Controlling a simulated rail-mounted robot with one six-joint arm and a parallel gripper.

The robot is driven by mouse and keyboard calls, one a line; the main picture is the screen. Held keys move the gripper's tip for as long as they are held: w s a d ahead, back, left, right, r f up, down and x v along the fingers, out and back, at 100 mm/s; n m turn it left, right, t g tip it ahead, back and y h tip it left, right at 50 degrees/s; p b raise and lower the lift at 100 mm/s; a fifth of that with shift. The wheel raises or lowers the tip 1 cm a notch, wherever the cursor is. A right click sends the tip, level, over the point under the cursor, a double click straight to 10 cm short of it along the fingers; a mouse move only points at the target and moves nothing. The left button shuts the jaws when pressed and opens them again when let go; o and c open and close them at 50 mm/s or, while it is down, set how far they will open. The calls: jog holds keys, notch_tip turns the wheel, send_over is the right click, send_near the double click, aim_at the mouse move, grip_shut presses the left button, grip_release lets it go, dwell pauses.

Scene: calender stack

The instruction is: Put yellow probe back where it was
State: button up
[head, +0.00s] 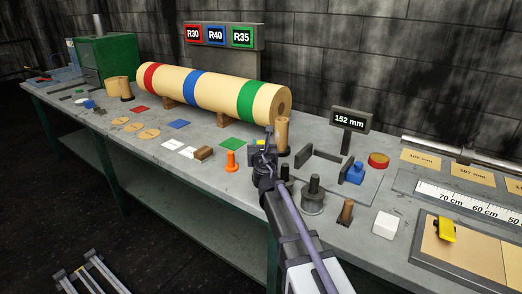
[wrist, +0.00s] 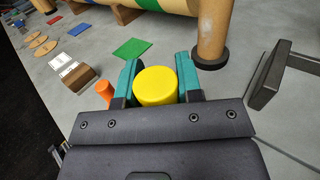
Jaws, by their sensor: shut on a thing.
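The yellow probe (wrist: 155,86) shows in the wrist view as a round yellow top between the two teal fingers of my gripper (wrist: 160,80). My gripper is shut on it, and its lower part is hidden. I cannot tell from these frames which spot the yellow probe came from.
A tan roll (head: 215,87) with red, blue and green bands lies behind. A tan cylinder (head: 281,134) on a dark base stands close behind my gripper. A green square (head: 233,144) lies flat to the left. A dark bracket (head: 317,157) and a blue block (head: 355,173) are to the right.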

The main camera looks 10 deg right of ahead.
jog(key=shift+f, duration=0.15)
jog(key=o, duration=0.9)
jog(key=shift+o, duration=0.2)
jog(key=shift+s+r, duration=0.2)
jog(key=s+a, duration=0.1)
jog(key=s, duration=1)
jog(key=shift+s+a, duration=0.25)
